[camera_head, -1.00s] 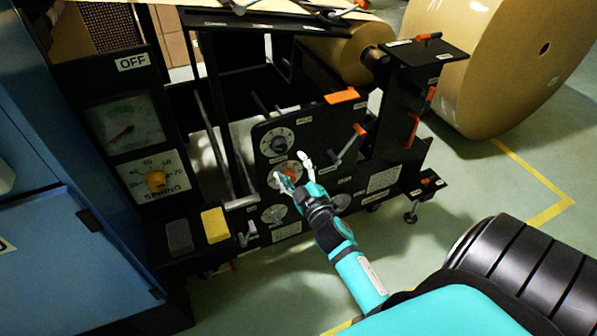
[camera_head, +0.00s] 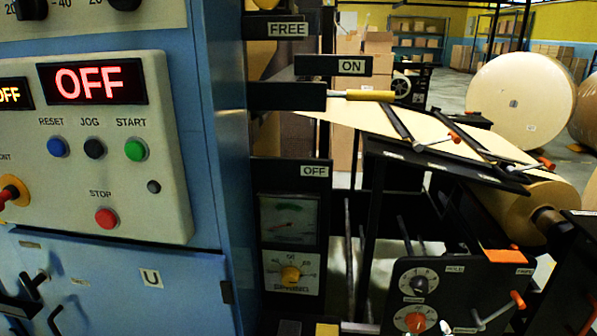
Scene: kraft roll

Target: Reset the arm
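The task names no object. My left gripper is out of view.
A blue cabinet on the left carries a control box (camera_head: 120,185) with a red OFF display (camera_head: 92,83) and several buttons. A yellow-handled lever (camera_head: 362,95) stands near the ON label. Large kraft rolls (camera_head: 521,101) stand at the back right.

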